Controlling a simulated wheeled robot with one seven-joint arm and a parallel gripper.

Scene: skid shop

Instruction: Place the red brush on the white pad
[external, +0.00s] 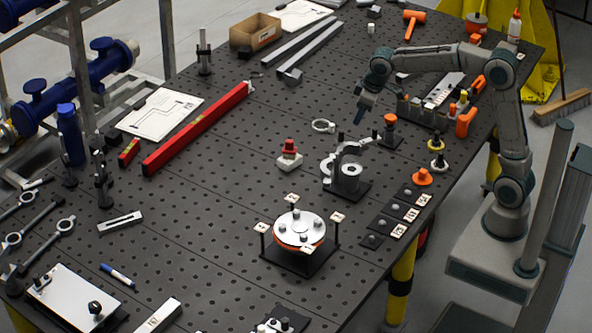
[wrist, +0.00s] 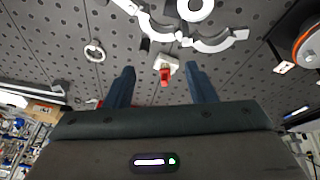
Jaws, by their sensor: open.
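A small red piece (external: 290,146), perhaps the red brush, stands upright on a white block (external: 288,161) near the table's middle. In the wrist view the red piece (wrist: 165,76) and white block (wrist: 166,63) appear between and beyond my fingertips. I cannot tell whether they are one object. No white pad is clearly identifiable; a white sheet or plate (external: 160,112) lies at the left. My gripper (external: 360,112) is open and empty, above the table, to the right of the red piece; its fingers (wrist: 160,72) also show in the wrist view.
A grey clamp fixture (external: 346,180) stands right of the red piece. A round disc stand (external: 300,228) is in front. A long red level (external: 197,130) lies to the left. A white ring (external: 323,126) lies behind. The perforated table is clear between these.

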